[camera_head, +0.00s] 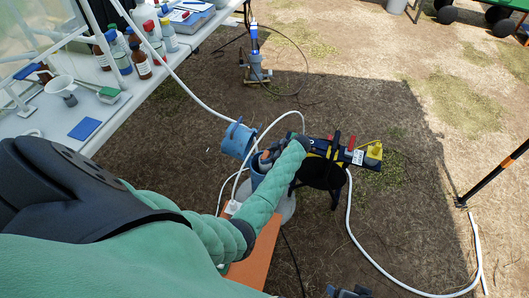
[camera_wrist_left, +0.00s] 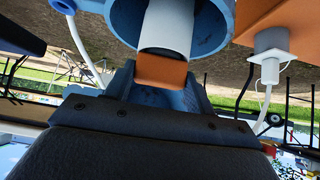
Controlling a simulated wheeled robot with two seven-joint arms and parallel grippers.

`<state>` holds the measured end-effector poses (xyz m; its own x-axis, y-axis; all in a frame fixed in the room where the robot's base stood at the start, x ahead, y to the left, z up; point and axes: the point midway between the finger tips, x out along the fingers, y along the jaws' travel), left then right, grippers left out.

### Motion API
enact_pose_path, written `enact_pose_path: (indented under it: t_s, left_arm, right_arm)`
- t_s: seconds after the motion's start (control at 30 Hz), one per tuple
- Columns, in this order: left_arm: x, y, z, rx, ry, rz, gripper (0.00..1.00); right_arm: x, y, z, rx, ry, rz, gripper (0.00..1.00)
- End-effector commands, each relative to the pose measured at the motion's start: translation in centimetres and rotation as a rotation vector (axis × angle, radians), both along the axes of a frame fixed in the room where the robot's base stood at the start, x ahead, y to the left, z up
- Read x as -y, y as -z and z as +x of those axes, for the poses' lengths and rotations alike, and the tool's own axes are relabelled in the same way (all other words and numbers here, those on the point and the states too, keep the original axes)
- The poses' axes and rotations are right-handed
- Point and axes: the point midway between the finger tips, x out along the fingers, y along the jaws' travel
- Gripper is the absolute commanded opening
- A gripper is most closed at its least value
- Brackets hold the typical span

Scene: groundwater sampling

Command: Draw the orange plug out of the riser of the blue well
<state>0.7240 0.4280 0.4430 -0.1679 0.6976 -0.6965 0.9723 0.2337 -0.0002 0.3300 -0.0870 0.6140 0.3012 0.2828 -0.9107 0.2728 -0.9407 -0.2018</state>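The blue well (camera_head: 258,180) stands on the ground in the middle of the head view, its blue lid (camera_head: 238,140) swung open beside it. In the left wrist view its blue casing (camera_wrist_left: 222,28) surrounds the white riser (camera_wrist_left: 168,25). The orange plug (camera_wrist_left: 161,71) is at the riser's mouth, with a dark edge between them. My left gripper (camera_head: 267,157) is at the well top. In the left wrist view its two fingers flank the plug closely and appear shut on it. A dark part at the bottom edge looks like my right gripper (camera_head: 348,292); its fingers are unclear.
A white table (camera_head: 150,75) with bottles and a funnel stands at the left. A dark stand with a yellow-marked device (camera_head: 345,153) is right of the well. Another well fitting (camera_head: 256,68) stands farther back.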

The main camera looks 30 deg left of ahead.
Motion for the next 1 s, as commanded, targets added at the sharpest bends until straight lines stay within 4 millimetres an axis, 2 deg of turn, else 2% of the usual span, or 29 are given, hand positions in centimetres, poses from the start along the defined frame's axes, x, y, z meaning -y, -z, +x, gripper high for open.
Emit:
enact_pose_path:
  t_s: [0.27, 1.0]
  left_arm:
    - [0.0, -0.2, 0.0, 0.000, 0.000, 0.000, 0.36]
    - [0.0, -2.6, 0.0, 0.000, 0.000, 0.000, 0.36]
  right_arm:
    - [-0.1, -0.4, 0.2, 0.005, 0.000, 0.003, 0.75]
    - [0.0, -2.0, 0.1, 0.004, 0.000, 0.002, 0.75]
